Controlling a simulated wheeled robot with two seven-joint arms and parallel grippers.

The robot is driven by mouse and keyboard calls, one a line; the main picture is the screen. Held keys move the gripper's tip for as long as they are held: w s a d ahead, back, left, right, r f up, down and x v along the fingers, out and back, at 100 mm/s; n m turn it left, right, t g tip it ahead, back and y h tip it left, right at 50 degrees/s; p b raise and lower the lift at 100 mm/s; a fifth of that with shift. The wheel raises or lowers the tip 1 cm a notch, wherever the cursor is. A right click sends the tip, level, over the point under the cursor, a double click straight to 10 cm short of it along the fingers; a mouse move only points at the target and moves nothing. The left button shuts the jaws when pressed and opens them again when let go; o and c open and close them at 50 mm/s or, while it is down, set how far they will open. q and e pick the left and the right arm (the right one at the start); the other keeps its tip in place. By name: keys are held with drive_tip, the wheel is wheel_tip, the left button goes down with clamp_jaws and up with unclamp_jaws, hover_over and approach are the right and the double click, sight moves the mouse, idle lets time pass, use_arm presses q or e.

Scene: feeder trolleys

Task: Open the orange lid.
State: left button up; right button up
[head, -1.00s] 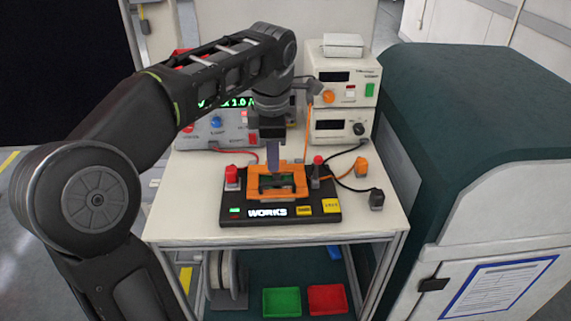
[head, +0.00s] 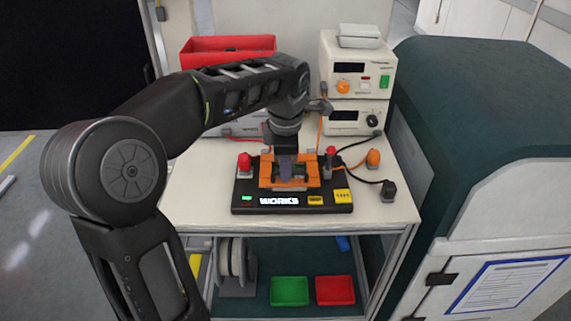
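The orange lid (head: 311,173) is a rectangular frame with an open middle, where some green shows. It lies on a black test fixture marked "WORKS" (head: 246,206) on the trolley top and looks closed. My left gripper (head: 287,172) points down over the middle of the lid and hides part of its far edge. Its fingers overlap the lid in the view; I cannot tell whether they touch it, or whether they are open or shut. My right gripper is out of view.
Red clamps or knobs (head: 244,164) stand beside the lid, with cables at the right. Stacked instruments (head: 356,82) and a red bin (head: 215,46) are behind. Green (head: 290,291) and red (head: 335,291) trays sit below. A dark green cabinet (head: 490,110) stands close at right.

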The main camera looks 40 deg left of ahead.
use_arm(q)
drive_tip(key=shift+f, duration=0.15)
drive_tip(key=shift+c, duration=0.4)
clamp_jaws()
idle(1.0)
